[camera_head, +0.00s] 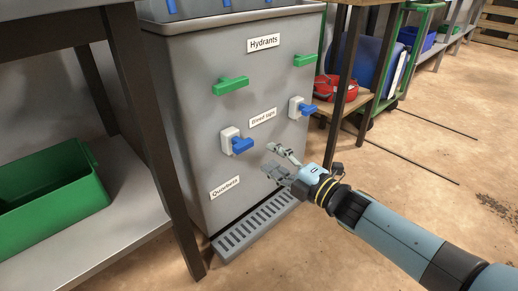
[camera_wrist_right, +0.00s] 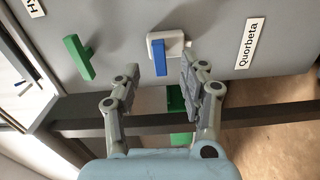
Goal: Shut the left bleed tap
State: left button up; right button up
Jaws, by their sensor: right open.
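The left bleed tap is a blue lever (camera_head: 240,146) on a white mount on the grey cabinet front (camera_head: 190,100). Its lever points sideways to the right in the head view. In the right wrist view the same blue lever (camera_wrist_right: 159,58) stands ahead of the fingertips, with its white mount (camera_wrist_right: 176,45) beside it. My right gripper (camera_head: 281,163) is open and empty, to the right of and below this tap in the head view, apart from it. It also shows in the right wrist view (camera_wrist_right: 160,78). My left gripper is out of view.
The right bleed tap (camera_head: 304,108) is a similar blue lever. Green hydrant handles (camera_head: 230,86) sit above. A "Quorbeta" label (camera_head: 225,187) is below the left tap. A grey slotted grate (camera_head: 255,225) lies at the cabinet's foot. A dark post (camera_head: 155,140) stands left.

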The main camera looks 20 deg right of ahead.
jog(key=v, duration=0.3)
dwell(0.5)
